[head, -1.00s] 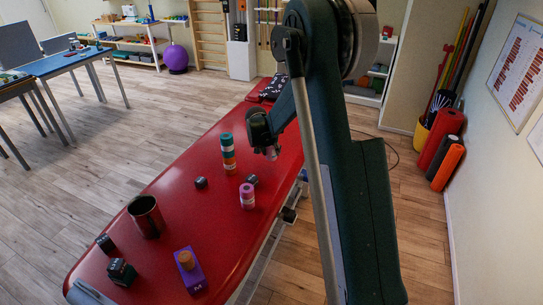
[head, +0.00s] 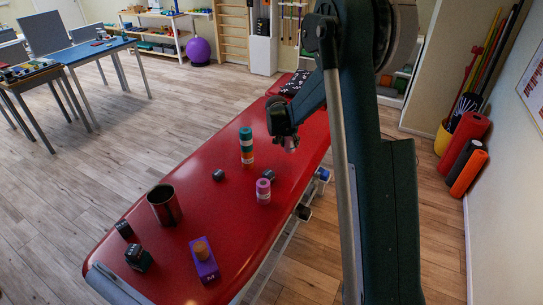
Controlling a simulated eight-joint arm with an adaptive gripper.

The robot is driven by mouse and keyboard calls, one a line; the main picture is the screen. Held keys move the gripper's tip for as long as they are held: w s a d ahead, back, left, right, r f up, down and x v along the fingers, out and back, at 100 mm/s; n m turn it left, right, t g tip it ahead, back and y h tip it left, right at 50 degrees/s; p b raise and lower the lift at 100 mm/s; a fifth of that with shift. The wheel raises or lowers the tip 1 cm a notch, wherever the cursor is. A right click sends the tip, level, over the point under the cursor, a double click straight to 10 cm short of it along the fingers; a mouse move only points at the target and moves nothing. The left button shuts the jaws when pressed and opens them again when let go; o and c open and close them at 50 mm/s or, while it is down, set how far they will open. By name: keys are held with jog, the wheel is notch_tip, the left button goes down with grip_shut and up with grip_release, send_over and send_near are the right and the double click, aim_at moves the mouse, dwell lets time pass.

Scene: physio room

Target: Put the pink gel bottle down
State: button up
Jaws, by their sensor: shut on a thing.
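My gripper (head: 290,144) is over the far half of the red treatment couch (head: 185,268), seen from behind and small. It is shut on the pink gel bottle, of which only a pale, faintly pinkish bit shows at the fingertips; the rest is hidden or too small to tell. I cannot tell how high the bottle is above the couch. A pink and purple stack of rolls (head: 263,191) stands nearer, below my gripper in the picture.
Small dark blocks (head: 218,175) lie near the stacks. A dark metal cup (head: 164,206), a purple block with a brown roll (head: 204,264) and more dark blocks (head: 139,258) are at the near end. A patterned dark cloth (head: 297,82) lies at the far end. Bare red couch surrounds the stacks.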

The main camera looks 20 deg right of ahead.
jog(key=shift+a, duration=0.1)
jog(key=shift+s+a, duration=0.1)
jog(key=shift+a, duration=0.45)
jog(key=s+a, duration=0.7)
jog(key=a, duration=0.6)
jog(key=s+a+m, duration=0.1)
jog(key=s+a, duration=0.7)
jog(key=a, duration=0.6)
jog(key=s+a+p, duration=0.1)
jog(key=s+a, duration=0.6)
jog(key=a, duration=0.7)
jog(key=shift+s+r+m+g+h, duration=0.15)
jog(key=shift+s+m+g+h, duration=0.1)
jog(key=shift+m+g+h, duration=0.05)
jog(key=shift+a, duration=0.1)
jog(key=shift+f+b, duration=0.65)
jog(key=shift+f, duration=2.5)
jog(key=shift+f+b, duration=0.45)
jog(key=shift+f, duration=1.4)
